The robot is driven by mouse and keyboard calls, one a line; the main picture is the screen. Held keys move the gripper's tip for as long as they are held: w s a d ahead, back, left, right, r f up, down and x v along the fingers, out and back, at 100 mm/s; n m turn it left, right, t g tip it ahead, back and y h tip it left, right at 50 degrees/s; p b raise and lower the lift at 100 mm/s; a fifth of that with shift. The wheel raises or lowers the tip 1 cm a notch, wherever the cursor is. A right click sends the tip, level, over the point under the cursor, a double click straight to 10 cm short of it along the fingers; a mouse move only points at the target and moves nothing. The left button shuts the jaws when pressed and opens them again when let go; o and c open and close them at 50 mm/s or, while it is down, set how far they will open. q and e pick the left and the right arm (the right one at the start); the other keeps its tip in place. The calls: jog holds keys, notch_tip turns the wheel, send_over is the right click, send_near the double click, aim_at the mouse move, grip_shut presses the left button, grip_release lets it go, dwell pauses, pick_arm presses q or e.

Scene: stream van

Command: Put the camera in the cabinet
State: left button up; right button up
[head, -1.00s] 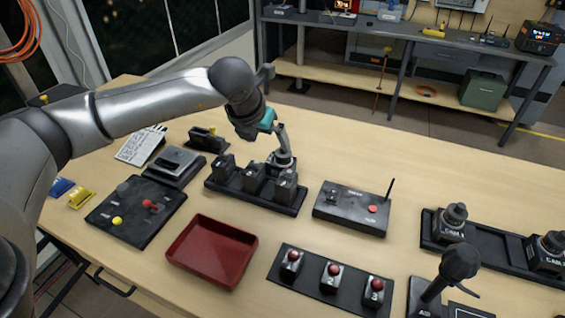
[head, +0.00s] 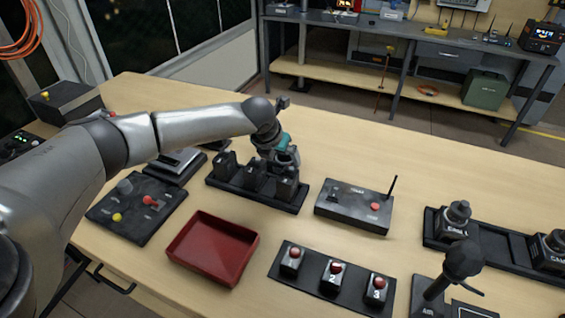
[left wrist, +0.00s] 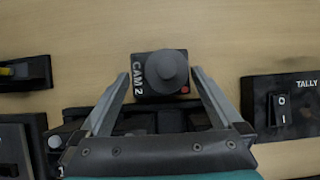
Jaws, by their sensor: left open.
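The camera, marked CAM 2 (left wrist: 146,66), is a black block with a round knob-like top and a small red spot. In the left wrist view it stands on the table just beyond a black rack (left wrist: 142,122). My left gripper (left wrist: 161,78) is open, with one finger on either side of it; I cannot tell whether they touch it. In the head view my left gripper (head: 287,158) is low behind the rack (head: 228,193), and mostly hides this camera. Two similar cameras (head: 456,220) (head: 552,250) stand in a tray at the right. I cannot make out a cabinet for certain.
A tally box (head: 352,206) with an antenna is right of the rack. A red tray (head: 212,250), a button strip (head: 315,291), a control panel (head: 125,215) and a microphone (head: 455,268) stand nearer. The table's far middle is clear. A workbench (head: 400,30) stands behind.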

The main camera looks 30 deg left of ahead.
pick_arm(q)
jog(key=shift+x, duration=1.45)
jog(key=shift+c, duration=0.2)
grip_shut()
jog(key=shift+w+r, duration=0.1)
jog(key=shift+r, duration=0.05)
